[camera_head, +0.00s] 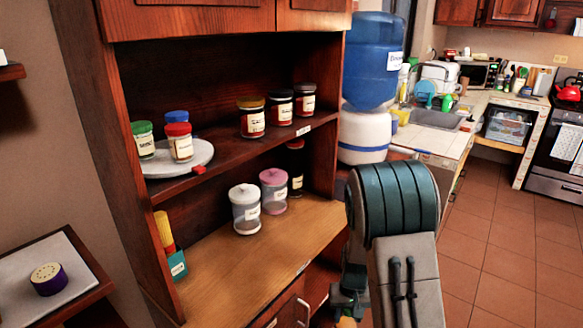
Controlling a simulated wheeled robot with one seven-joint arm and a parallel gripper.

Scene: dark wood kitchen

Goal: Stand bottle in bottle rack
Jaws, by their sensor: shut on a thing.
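My arm reaches down at the lower centre right of the head view, but the fingers of my gripper do not show; its lower parts run behind the arm and out at the bottom edge. No bottle can be seen in its grasp. A dark, tall bottle or jar with a pale label (296,183) stands at the back of the cabinet's lower level, behind a pink-lidded jar. I cannot make out a bottle rack.
The wooden cabinet (245,290) holds a white-lidded jar (245,210) and a pink-lidded jar (273,192). Several jars stand on its upper shelf (228,148). A blue water dispenser (374,62) stands just right. Tiled floor (505,250) is open at right.

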